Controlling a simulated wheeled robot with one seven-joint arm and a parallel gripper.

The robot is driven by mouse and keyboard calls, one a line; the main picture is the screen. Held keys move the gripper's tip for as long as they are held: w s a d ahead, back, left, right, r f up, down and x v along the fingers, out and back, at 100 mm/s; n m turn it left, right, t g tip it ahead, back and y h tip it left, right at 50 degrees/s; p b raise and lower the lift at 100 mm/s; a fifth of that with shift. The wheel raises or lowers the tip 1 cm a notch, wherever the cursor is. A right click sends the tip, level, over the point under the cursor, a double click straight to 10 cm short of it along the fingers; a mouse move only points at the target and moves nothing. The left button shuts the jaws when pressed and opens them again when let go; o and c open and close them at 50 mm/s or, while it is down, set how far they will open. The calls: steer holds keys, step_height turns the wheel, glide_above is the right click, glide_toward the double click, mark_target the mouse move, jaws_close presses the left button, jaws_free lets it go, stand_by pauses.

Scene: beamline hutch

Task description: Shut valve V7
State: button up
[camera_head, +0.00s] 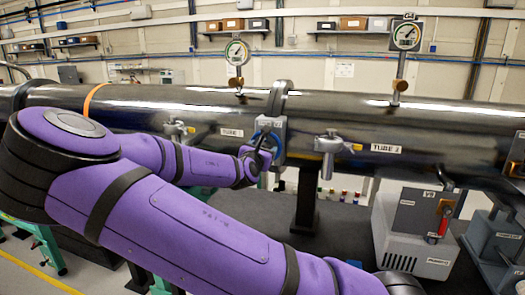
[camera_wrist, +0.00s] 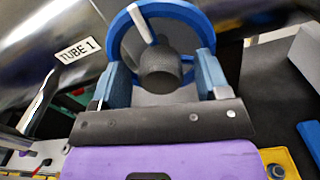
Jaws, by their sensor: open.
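My gripper (camera_wrist: 161,64) is open, with one blue-grey finger on each side of the hub, in front of the lower part of the wheel. I cannot tell whether the fingers touch the rim. In the head view my arm partly hides the wheel.
A TUBE 1 label (camera_wrist: 76,51) is on the left tube. Small lever valves (camera_head: 179,129) and (camera_head: 331,147) stick out on both sides of the wheel. Gauges (camera_head: 236,54) and (camera_head: 406,37) stand above the tubes. A grey-white box (camera_head: 401,255) stands at lower right.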

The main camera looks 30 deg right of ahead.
steer(key=c, duration=0.9)
